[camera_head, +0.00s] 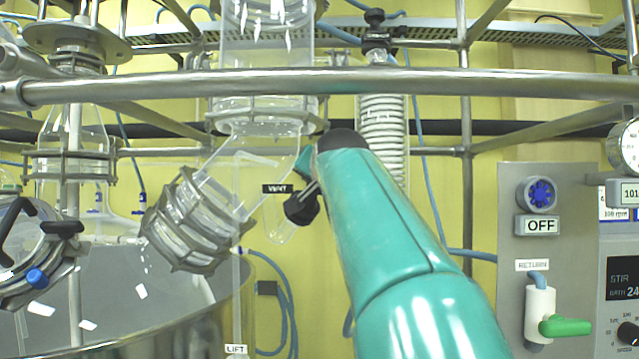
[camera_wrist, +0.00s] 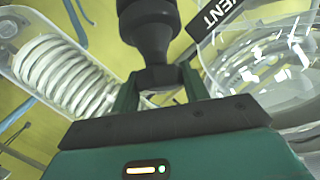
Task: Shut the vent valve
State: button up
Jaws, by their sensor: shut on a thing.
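The vent valve is a black knob (camera_head: 301,206) below a small black VENT label (camera_head: 281,189), on the glass column in the middle of the head view. My gripper (camera_head: 308,165) reaches it from the upper right, and my teal arm covers part of the view behind it. In the wrist view, the black valve knob (camera_wrist: 150,25) stands between the two green fingers of my gripper (camera_wrist: 158,85), which are closed on its narrower lower part. The VENT label (camera_wrist: 214,18) shows beside it. How far the valve is turned cannot be told.
Glass tubing (camera_head: 230,180) with a metal clamp joint is left of the knob. A steel rail (camera_head: 320,87) crosses above my arm. A coiled glass condenser (camera_head: 382,135) stands behind it. A control panel (camera_head: 550,260) with a green-handled RETURN valve (camera_head: 565,326) is on the right.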

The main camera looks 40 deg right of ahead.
jog(key=m+g+h, duration=0.1)
jog(key=m+g, duration=0.2)
jog(key=m, duration=0.1)
jog(key=shift+m+g+h, duration=0.4)
jog(key=shift+m+g, duration=0.4)
jog(key=shift+m, duration=0.4)
jog(key=shift+f+m+g, duration=0.1)
jog(key=shift+m+g, duration=0.7)
jog(key=shift+m, duration=0.1)
jog(key=o, duration=1)
jog(key=shift+s+n+t, duration=0.1)
jog(key=shift+n+t, duration=0.2)
